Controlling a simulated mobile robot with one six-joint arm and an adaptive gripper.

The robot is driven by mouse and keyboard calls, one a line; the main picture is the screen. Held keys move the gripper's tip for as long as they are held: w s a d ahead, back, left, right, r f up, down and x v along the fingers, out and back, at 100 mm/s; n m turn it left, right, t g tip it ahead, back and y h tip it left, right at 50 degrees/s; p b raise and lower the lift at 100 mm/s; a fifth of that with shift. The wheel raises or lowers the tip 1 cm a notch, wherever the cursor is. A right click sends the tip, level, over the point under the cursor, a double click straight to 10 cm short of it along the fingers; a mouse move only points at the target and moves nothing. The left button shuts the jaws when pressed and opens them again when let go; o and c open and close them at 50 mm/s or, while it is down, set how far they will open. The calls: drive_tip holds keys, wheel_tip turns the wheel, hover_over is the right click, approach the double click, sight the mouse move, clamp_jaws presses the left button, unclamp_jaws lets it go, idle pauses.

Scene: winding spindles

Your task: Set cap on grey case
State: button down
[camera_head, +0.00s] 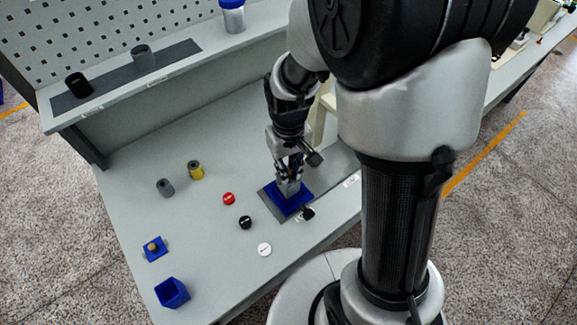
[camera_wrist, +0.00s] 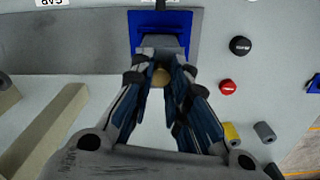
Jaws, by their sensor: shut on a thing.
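A grey block-like case (camera_head: 289,187) stands on a blue plate (camera_head: 301,203) near the table's front edge. It also shows in the wrist view (camera_wrist: 160,45). My gripper (camera_wrist: 162,84) points down right over it, with its fingers closed in around a small tan round knob (camera_wrist: 160,77). The knob looks like the top of the cap; the cap's body is hidden by the fingers, and I cannot tell whether it touches the case. A blue square piece with a tan knob (camera_head: 154,247) lies at the left, close to an open blue box (camera_head: 172,293).
Red (camera_head: 229,198), black (camera_head: 245,222) and white (camera_head: 264,249) discs lie left of the blue plate. Grey (camera_head: 165,187) and yellow (camera_head: 196,170) spools stand farther left. Dark (camera_head: 78,84) and grey (camera_head: 143,57) cylinders stand on the raised shelf.

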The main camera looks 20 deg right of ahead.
drive_tip(key=shift+f+b, duration=0.45)
drive_tip(key=shift+f, duration=0.2)
idle(0.8)
drive_tip(key=c, duration=1.5)
unclamp_jaws()
drive_tip(key=shift+o, duration=0.2)
drive_tip(key=shift+r, duration=0.1)
wheel_tip(320, 180, up, 12)
